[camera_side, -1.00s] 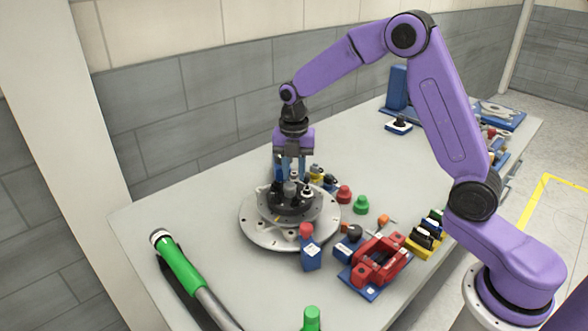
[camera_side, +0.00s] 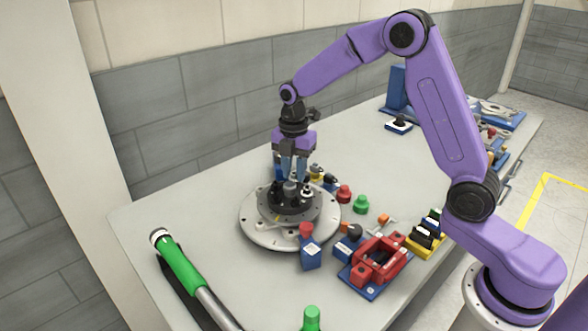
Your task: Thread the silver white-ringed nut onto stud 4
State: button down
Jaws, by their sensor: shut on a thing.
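The chassis fixture is a round grey plate (camera_side: 262,236) with a dark hub (camera_side: 272,205) in its middle, carrying several short studs or nuts. My gripper (camera_side: 294,178) points straight down over the back part of the hub, its blue fingers closed on a small part. That part is mostly hidden between the fingertips, so its silver body and white ring cannot be made out clearly. The fingertips are at or just above the studs; whether the part touches stud 4 cannot be told. The stud numbers are too small to read.
Red (camera_side: 344,193) and green (camera_side: 361,204) knobs stand right of the plate. A blue block (camera_side: 311,253) and red fixture (camera_side: 378,259) are in front. A green-handled tool (camera_side: 180,264) lies at left. The table's back left is clear.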

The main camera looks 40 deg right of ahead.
jog(key=m, duration=0.3)
jog(key=c, duration=0.8)
grip_release()
jog(key=c, duration=0.5)
jog(key=shift+n, duration=1.8)
jog(key=shift+c, duration=0.2)
jog(key=shift+n, duration=1.7)
